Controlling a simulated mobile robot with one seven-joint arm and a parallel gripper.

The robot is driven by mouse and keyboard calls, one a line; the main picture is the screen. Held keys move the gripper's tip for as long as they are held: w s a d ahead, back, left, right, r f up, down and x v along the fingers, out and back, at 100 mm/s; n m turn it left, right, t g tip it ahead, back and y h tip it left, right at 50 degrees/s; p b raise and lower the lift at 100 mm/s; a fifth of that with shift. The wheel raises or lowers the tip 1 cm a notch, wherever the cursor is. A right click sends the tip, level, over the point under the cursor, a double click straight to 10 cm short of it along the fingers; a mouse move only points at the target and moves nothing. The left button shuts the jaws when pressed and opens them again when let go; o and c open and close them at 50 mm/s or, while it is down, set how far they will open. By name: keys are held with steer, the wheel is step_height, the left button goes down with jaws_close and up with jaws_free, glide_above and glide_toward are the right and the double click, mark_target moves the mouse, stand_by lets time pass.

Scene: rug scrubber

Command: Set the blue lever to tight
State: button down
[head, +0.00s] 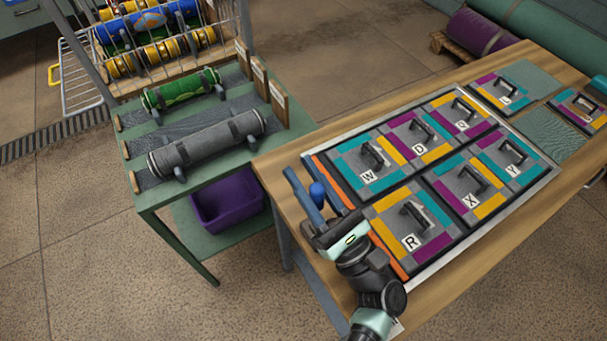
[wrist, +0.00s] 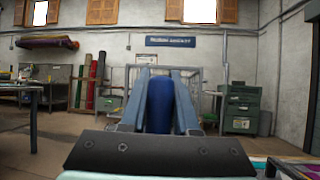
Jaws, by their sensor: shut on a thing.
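The blue lever (head: 317,195) shows as a rounded blue knob at the left edge of the wooden table. In the wrist view the lever (wrist: 160,105) stands upright between my two fingers. My gripper (head: 305,174) is shut on it, with one finger on each side; its fingers also show in the wrist view (wrist: 160,75). The lever's base and lower part are hidden by my gripper and wrist. No tight marking can be read in either view.
A framed tray (head: 463,257) of colored tile panels with black handles and letter cards lies close to the right of my gripper. A green stand (head: 147,200) with green and grey rolls is at left, a purple bin (head: 228,202) below. Floor between is clear.

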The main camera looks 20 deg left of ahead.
steer(key=c, duration=0.7)
jaws_free()
steer(key=shift+o, duration=0.2)
steer(key=shift+f, duration=0.1)
steer(key=s+d, duration=0.6)
steer(key=d, duration=0.5)
steer(key=shift+s+d+f, duration=0.2)
steer(key=shift+s+f, duration=0.05)
